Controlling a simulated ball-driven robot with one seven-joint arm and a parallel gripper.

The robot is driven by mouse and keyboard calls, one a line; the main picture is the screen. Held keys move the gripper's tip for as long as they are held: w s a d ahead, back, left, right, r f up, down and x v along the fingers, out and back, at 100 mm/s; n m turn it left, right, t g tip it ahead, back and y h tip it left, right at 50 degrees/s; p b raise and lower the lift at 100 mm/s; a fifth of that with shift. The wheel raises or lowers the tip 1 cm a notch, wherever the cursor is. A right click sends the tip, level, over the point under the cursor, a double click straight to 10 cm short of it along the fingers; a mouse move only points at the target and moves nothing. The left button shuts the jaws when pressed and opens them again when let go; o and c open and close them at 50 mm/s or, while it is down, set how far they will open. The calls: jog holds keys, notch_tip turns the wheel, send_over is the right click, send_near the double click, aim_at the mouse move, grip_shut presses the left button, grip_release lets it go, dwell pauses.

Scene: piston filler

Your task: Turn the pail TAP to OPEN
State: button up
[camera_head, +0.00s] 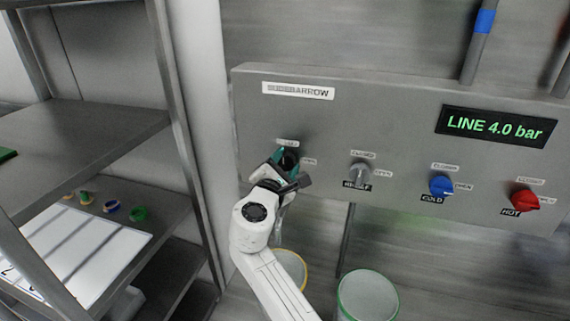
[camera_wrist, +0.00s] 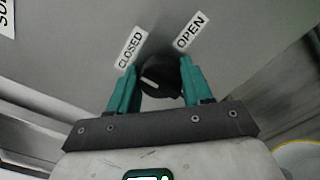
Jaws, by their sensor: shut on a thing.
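The pail tap is a black round knob (camera_wrist: 160,76) at the left end of the grey panel; in the head view the knob (camera_head: 289,159) is partly hidden by my gripper. In the wrist view a CLOSED label (camera_wrist: 131,48) lies up-left of it and an OPEN label (camera_wrist: 190,31) up-right. A short white mark shows on the left of the knob's face; I cannot tell exactly which label it points to. My gripper (camera_wrist: 157,80) has its teal fingers on either side of the knob, shut on it. It also shows in the head view (camera_head: 280,162).
A grey knob (camera_head: 359,173), a blue COLD knob (camera_head: 440,185) and a red HOT knob (camera_head: 525,200) continue along the panel (camera_head: 380,115). A yellow-rimmed pail (camera_head: 292,262) and a green-rimmed pail (camera_head: 367,296) stand below. A metal shelf (camera_head: 85,135) stands close on the left.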

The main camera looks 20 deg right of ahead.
jog(key=shift+f+m+b, duration=0.2)
jog(key=shift+m+b, duration=0.1)
jog(key=shift+b, duration=0.5)
jog(key=m+b, duration=0.1)
jog(key=b, duration=0.1)
jog(key=m+b, duration=0.2)
jog(key=shift+f, duration=0.3)
jog(key=m+b, duration=0.5)
jog(key=shift+f+b, duration=0.1)
jog(key=shift+b, duration=0.3)
jog(key=m+b, duration=0.5)
jog(key=b, duration=0.1)
jog(key=shift+f, duration=0.1)
jog(key=m+b, duration=0.3)
jog(key=m, duration=0.1)
jog(key=shift+b, duration=0.3)
jog(key=shift+m, duration=0.3)
jog(key=o, duration=1)
jog(key=shift+r, duration=0.25)
jog(key=shift+o, duration=0.2)
